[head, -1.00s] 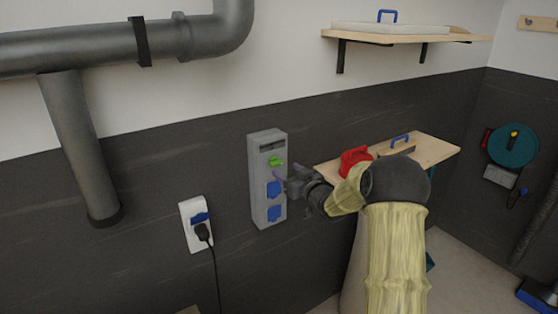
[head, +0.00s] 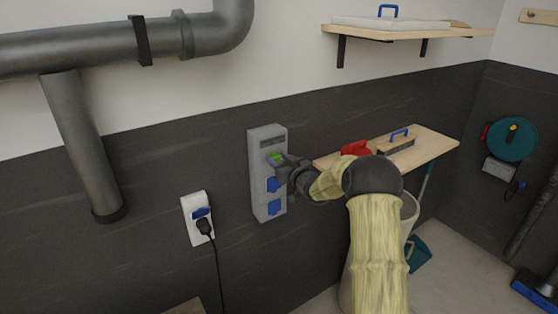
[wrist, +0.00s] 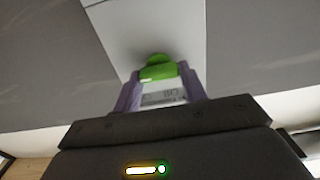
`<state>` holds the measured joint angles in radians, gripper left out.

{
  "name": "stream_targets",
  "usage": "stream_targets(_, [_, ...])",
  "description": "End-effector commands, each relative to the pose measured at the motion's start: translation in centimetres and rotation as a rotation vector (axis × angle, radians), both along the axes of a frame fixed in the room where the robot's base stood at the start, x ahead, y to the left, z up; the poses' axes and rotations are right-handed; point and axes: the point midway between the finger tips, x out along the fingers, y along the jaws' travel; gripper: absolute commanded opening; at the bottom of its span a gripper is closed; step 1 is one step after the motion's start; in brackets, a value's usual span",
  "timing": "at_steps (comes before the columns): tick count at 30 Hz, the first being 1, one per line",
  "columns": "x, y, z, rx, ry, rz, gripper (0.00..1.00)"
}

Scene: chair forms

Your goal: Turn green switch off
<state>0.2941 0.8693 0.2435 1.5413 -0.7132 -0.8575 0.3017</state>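The green switch (head: 277,156) is on the upper part of a grey wall-mounted box (head: 257,185), above two blue socket covers. In the head view my gripper (head: 281,163) is right at the switch and hides part of it. In the wrist view the green switch (wrist: 158,69) lies between the two purple fingertips (wrist: 160,80), which are spread to either side of it. The gripper looks open. I cannot tell whether a finger touches the switch.
A wooden shelf (head: 435,148) with a red item (head: 355,148) and a blue-handled float (head: 397,142) is right of the box, behind my arm. A grey pipe (head: 85,150) runs at the left.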

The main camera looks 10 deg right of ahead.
Motion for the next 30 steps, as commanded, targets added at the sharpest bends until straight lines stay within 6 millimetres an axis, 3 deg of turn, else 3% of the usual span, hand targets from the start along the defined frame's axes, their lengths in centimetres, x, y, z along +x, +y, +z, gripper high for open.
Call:
stream_targets(14, [-0.03,0.02,-0.39,-0.068,-0.028,0.000,0.19])
stream_targets(30, [-0.11,0.22,-0.85,-0.431,-0.179,0.000,0.19])
